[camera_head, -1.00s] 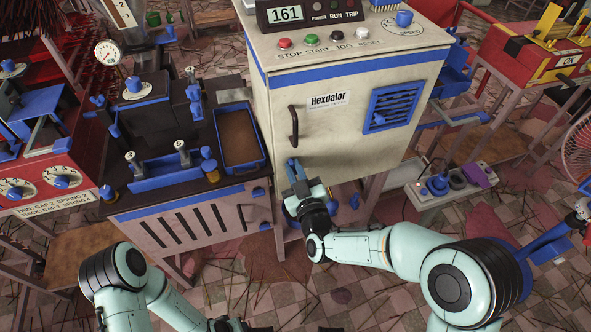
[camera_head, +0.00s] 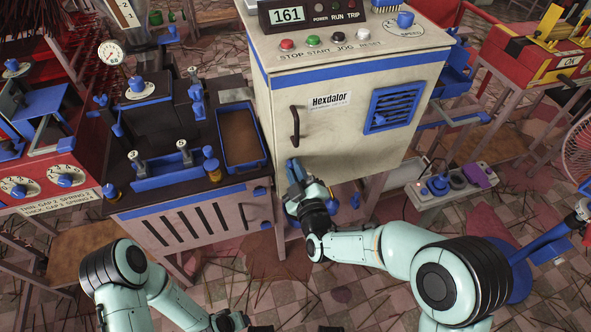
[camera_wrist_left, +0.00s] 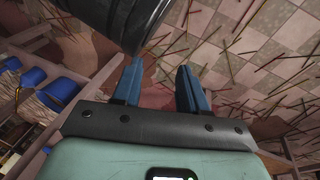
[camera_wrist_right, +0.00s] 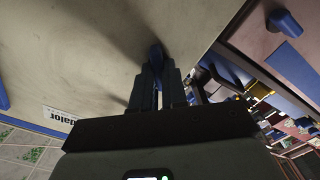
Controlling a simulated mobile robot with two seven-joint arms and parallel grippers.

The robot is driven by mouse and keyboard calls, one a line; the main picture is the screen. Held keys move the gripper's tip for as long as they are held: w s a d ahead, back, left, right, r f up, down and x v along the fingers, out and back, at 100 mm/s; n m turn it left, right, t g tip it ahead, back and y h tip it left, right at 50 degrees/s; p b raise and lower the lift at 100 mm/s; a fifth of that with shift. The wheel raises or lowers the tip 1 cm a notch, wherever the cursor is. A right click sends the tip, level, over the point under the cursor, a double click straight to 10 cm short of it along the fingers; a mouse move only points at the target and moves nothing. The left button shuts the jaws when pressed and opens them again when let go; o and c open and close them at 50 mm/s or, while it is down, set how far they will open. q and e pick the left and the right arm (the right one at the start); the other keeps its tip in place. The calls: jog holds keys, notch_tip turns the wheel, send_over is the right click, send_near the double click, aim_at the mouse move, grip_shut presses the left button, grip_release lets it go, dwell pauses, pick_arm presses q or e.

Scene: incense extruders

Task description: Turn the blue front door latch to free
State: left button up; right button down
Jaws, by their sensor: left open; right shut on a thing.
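The white Hexdalor cabinet (camera_head: 340,130) stands ahead, its front door (camera_head: 345,140) flush with the front. My right gripper (camera_head: 290,168) is at the door's lower left, below the dark handle. In the right wrist view its fingers (camera_wrist_right: 159,85) are shut on the small blue latch (camera_wrist_right: 156,52), whose tip shows between them against the door. The gripper covers most of the latch, so its exact angle is hard to tell. My left gripper (camera_wrist_left: 160,88) is open and empty in the left wrist view, over the floor and away from the cabinet.
The dark door handle (camera_head: 295,126) is just above my right gripper. A bench with a blue tray (camera_head: 262,160) stands close on the left. A blue vent (camera_head: 392,105) is on the door's right. The tiled floor (camera_head: 370,290) in front is strewn with thin sticks.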

jog(key=c, duration=1.2)
grip_release()
jog(key=shift+o, duration=0.2)
pick_arm(q)
jog(key=shift+w+d+r+p, duration=0.2)
jog(key=shift+r+p, duration=0.15)
jog(key=shift+r, duration=0.2)
jog(key=shift+w+d+r+p, duration=0.15)
jog(key=shift+r+p, duration=0.15)
jog(key=shift+r, duration=0.2)
pick_arm(e)
jog(key=v, duration=1.3)
jog(key=shift+s, duration=0.15)
pick_arm(q)
jog(key=shift+s, duration=0.1)
pick_arm(e)
jog(key=shift+d, duration=0.1)
